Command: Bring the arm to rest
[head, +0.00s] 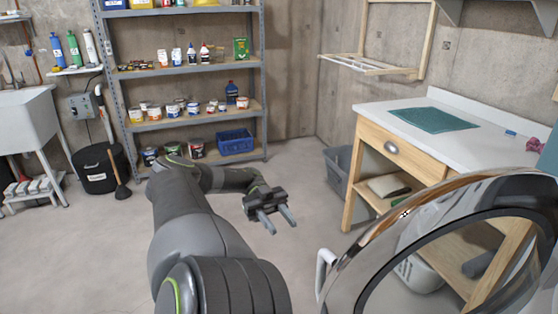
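My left arm reaches forward from the bottom of the head view and bends to the right. My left gripper (279,220) is at the end of it, in the air over bare concrete floor. Its two fingers are apart with nothing visible between them, so it is open and empty. It touches nothing that I can see. My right gripper is not in view.
A round, chrome-rimmed door (405,212) with a white handle (323,268) stands close at the lower right. Behind it is a wooden workbench (365,133) with a green mat (432,120). Metal shelves (185,72) stand at the back. Open floor (90,255) lies left.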

